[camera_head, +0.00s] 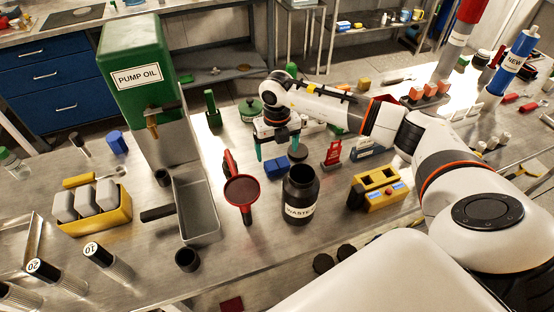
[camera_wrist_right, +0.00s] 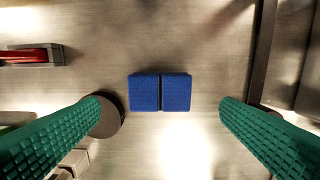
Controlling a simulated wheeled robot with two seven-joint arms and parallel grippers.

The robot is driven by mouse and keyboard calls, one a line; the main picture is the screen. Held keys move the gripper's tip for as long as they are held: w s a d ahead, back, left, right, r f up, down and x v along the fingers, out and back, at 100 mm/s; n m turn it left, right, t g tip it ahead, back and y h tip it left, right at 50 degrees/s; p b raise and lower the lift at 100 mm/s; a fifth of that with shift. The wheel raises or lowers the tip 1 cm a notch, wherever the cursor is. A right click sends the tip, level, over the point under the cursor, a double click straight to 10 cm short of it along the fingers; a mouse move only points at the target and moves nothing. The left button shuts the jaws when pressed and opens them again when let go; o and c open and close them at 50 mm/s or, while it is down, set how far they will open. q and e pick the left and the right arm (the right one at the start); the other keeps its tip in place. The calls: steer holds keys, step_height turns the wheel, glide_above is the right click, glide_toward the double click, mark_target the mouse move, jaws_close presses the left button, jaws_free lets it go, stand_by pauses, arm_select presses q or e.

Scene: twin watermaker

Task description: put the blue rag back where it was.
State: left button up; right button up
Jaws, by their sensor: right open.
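A blue folded rag (camera_wrist_right: 160,92) lies on the metal bench top, centred between my right gripper's fingers in the right wrist view. It has two pads side by side with a seam between them. In the head view the blue rag (camera_head: 276,167) is just below my right gripper (camera_head: 277,148). The right gripper points down with its green fingers apart and nothing between them. The right gripper also shows in the right wrist view (camera_wrist_right: 163,118). Another blue item (camera_head: 116,141) lies left of the pump oil tank; I cannot tell what it is. My left gripper is not in view.
A black waste jar (camera_head: 300,195) stands just in front of the rag. The green pump oil tank (camera_head: 140,65) and a grey tray (camera_head: 196,205) are farther left.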

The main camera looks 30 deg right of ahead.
mark_target(277, 163)
step_height(277, 163, up, 7)
steer(key=b, duration=0.1)
stand_by(0.6)
